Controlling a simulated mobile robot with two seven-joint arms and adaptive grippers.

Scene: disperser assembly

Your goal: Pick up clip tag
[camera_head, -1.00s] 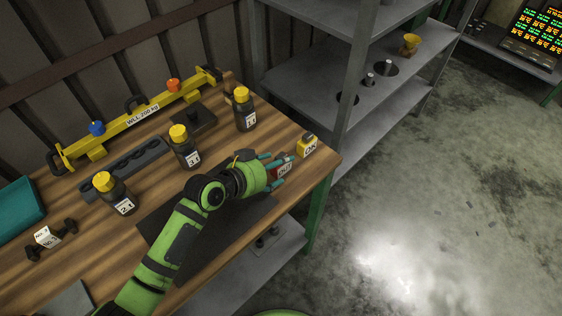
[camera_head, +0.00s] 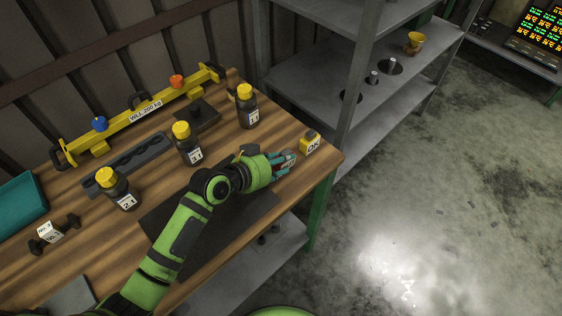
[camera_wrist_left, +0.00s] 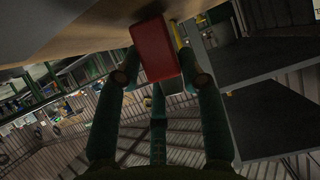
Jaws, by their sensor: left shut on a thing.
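My left gripper (camera_head: 284,162) is at the right end of the wooden table, with its teal fingers closed around a small red tag (camera_head: 289,161). The fingers cover most of the tag in the head view. In the left wrist view the red tag (camera_wrist_left: 155,48) shows as a red block between the fingers, close to the table surface. I cannot tell whether it still touches the table. A yellow tag marked "OK" (camera_head: 311,143) stands just beyond the fingertips, near the table corner. My right gripper is in neither view.
Black bottles with yellow caps (camera_head: 189,144) stand behind my arm. A yellow lifting beam (camera_head: 140,114) lies at the back. A dark mat (camera_head: 225,222) lies under my arm. A metal shelf (camera_head: 320,75) stands beyond the table's right end. A teal tray (camera_head: 22,200) is at far left.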

